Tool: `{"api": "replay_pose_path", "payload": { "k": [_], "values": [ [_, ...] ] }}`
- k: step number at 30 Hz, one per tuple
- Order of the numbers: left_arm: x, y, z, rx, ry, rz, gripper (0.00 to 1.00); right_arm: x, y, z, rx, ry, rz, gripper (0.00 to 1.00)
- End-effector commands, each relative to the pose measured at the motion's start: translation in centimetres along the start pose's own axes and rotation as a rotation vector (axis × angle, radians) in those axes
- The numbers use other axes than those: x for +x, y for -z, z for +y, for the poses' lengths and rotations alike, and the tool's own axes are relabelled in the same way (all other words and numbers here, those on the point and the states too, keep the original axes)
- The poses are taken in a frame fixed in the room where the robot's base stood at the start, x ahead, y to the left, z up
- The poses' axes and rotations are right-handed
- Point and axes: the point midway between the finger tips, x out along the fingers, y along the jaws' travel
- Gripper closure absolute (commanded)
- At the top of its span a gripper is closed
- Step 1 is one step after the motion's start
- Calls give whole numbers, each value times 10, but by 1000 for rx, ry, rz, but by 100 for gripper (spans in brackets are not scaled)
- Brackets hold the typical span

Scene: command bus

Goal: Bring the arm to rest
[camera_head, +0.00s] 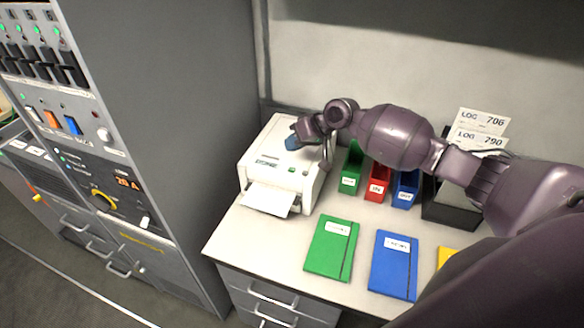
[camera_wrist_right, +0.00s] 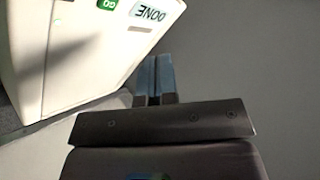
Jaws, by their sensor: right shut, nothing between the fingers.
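My right arm (camera_head: 395,137) reaches in from the right over the desk. My right gripper (camera_head: 292,143) is at the upper right part of the white printer (camera_head: 256,163), just above or beside it; contact cannot be told. In the right wrist view the gripper (camera_wrist_right: 154,80) has its two fingers together with nothing between them. The printer (camera_wrist_right: 75,45) fills the upper left there, with a display reading DONE and a green GO button. My left gripper is in neither view.
A paper sheet (camera_head: 267,199) sticks out of the printer. Green (camera_head: 331,247) and blue (camera_head: 394,264) notebooks lie in front. Green, red (camera_head: 377,184) and blue binders stand below my arm. A black holder (camera_head: 451,212) with LOG cards is right. A grey control cabinet (camera_head: 165,130) stands left.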

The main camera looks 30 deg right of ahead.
Motion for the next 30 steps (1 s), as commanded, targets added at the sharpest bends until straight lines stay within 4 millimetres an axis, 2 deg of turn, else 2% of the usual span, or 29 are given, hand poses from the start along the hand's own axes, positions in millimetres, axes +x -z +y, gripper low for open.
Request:
{"api": "replay_pose_path", "payload": {
  "k": [18, 23, 26, 30],
  "values": [
    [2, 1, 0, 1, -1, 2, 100, 0, 3, 0, -21, 0, 18, 100],
    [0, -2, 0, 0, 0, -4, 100, -4, 21, 2, -166, -69, 118, 100],
    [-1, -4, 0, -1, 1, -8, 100, -7, 39, -11, -302, -112, 215, 100],
    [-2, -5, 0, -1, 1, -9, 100, -1, 37, -27, -448, -152, 328, 100]
  ]
}}
